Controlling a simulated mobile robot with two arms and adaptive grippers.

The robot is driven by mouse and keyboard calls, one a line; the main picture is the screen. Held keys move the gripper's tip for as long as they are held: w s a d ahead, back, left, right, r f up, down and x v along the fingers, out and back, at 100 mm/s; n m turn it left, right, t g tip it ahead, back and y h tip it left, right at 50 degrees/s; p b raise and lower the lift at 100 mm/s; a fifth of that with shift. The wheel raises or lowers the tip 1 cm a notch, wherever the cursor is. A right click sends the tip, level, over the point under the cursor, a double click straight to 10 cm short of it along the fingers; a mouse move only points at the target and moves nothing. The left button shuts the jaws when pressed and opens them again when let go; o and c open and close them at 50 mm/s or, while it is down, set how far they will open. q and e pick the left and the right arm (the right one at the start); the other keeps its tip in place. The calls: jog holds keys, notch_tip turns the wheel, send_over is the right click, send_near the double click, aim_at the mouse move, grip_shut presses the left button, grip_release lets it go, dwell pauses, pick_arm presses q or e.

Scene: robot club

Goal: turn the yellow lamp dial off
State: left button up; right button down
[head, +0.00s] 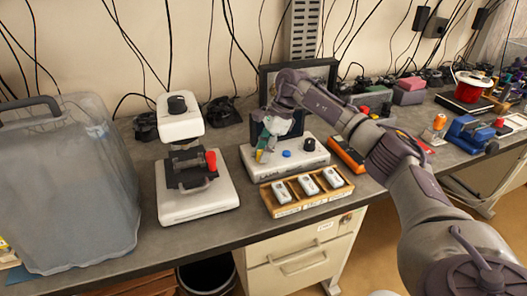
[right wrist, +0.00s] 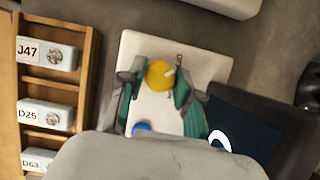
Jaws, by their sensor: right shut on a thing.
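The yellow dial (right wrist: 158,76) sits on a white control box (right wrist: 147,48) in the right wrist view. A pale pointer mark on the dial points to the right and slightly up there. My right gripper (right wrist: 160,88) has its green-padded fingers on both sides of the dial and is shut on it. In the head view my right gripper (head: 266,144) reaches down at the left end of the white box (head: 312,159), and a bit of the yellow dial (head: 259,155) shows under the fingers. My left gripper is not in view.
A blue knob (head: 287,153) and a black knob (head: 309,144) are on the same box. A wooden tray (head: 297,207) with white labelled blocks stands in front. A white microscope-like stand (head: 197,205) and a big translucent bin (head: 65,185) are to the left.

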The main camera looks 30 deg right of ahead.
jog(key=shift+n, duration=0.4)
jog(key=c, duration=0.8)
grip_release()
jog(key=shift+r, duration=0.1)
jog(key=w+v, duration=0.1)
jog(key=v, duration=1)
jog(key=shift+s+d+r, duration=0.2)
jog(key=shift+s+r, duration=0.2)
